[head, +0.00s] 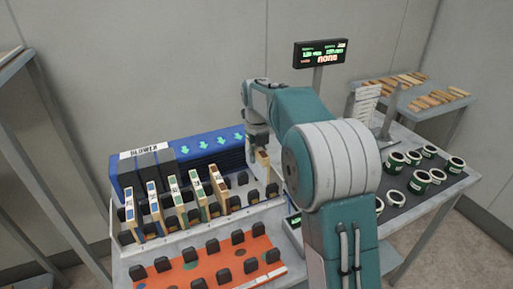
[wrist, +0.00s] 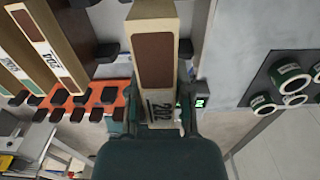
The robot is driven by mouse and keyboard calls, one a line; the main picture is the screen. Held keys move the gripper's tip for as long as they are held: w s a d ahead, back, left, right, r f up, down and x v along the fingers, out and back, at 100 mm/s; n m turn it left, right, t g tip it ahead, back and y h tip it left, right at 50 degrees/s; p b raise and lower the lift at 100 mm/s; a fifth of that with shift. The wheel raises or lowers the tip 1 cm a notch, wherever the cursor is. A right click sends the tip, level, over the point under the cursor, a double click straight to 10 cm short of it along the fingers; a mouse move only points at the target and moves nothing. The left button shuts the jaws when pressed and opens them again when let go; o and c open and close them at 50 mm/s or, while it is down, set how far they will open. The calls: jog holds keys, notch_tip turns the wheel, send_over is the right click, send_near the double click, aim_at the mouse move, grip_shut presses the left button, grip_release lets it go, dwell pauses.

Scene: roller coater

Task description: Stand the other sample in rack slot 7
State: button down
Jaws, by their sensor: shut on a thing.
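My gripper (head: 257,138) is shut on a sample (head: 263,161), a narrow pale wooden panel held upright at the right end of the rack (head: 190,226). In the wrist view my gripper (wrist: 158,118) grips the sample (wrist: 152,58) between its fingers; it has a brown patch and a label that seems to read 202. Several other samples stand in the rack to the left, with blue, green and red-brown patches; the nearest to mine is a red-brown one (head: 220,188). I cannot tell whether the held sample's lower end touches the slot. Slot numbers are not readable.
A blue blower unit (head: 215,150) with green arrows stands close behind the rack. An orange tray (head: 210,265) with black clips lies in front. A lit display (head: 320,53) stands behind my arm.

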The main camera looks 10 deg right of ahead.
aim_at(257, 173)
jog(key=shift+a+f, duration=0.1)
jog(key=shift+f, duration=0.55)
dwell(0.4)
jog(key=shift+f, duration=0.3)
jog(key=shift+f, duration=0.15)
jog(key=shift+f, duration=0.95)
jog(key=shift+f, duration=0.1)
jog(key=shift+f, duration=1.25)
